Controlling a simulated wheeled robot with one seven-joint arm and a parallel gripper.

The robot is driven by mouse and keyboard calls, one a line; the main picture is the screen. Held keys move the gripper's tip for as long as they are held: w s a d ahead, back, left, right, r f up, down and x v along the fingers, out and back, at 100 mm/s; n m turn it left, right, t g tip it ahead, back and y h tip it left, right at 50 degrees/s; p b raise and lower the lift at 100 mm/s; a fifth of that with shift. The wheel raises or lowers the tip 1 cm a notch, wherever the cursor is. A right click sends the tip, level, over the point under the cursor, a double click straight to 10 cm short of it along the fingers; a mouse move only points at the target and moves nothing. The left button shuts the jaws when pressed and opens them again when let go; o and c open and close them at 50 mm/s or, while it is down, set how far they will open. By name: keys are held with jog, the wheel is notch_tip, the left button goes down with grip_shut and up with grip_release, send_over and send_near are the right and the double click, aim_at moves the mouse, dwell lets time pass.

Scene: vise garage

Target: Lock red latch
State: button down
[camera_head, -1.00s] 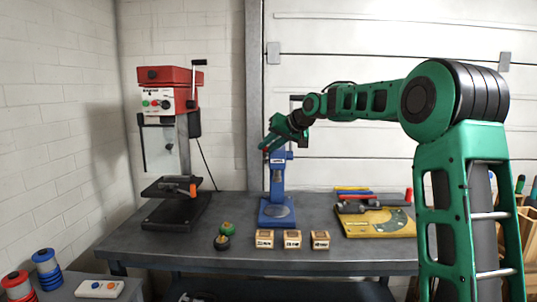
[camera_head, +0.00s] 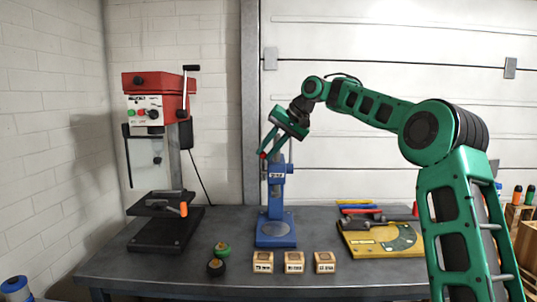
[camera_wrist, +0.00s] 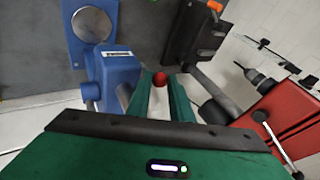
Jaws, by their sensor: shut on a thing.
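A blue arbor press (camera_head: 276,205) stands on the workbench. A red knob, which I take for the red latch (camera_wrist: 159,79), is at the upper left of the press column, and it also shows as a small red spot in the head view (camera_head: 263,156). My gripper (camera_wrist: 160,90) reaches down to the press from the upper right, its two green fingers shut on the red knob, one on each side. In the head view my gripper (camera_head: 266,152) hides part of the press top. The latch's lever and pivot are not clearly visible.
A red and black drill press (camera_head: 162,150) stands left of the blue press. Three small wooden boxes (camera_head: 294,262) and two round pieces (camera_head: 218,258) lie in front. A yellow board (camera_head: 380,240) with tools lies at the right.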

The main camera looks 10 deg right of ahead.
jog(key=shift+w+d, duration=0.15)
jog(key=shift+d, duration=0.05)
jog(key=c, duration=1.6)
grip_release()
jog(key=shift+c, duration=0.2)
jog(key=shift+o, duration=0.3)
jog(key=shift+a, duration=0.1)
jog(key=v, duration=1)
jog(key=shift+r, duration=0.25)
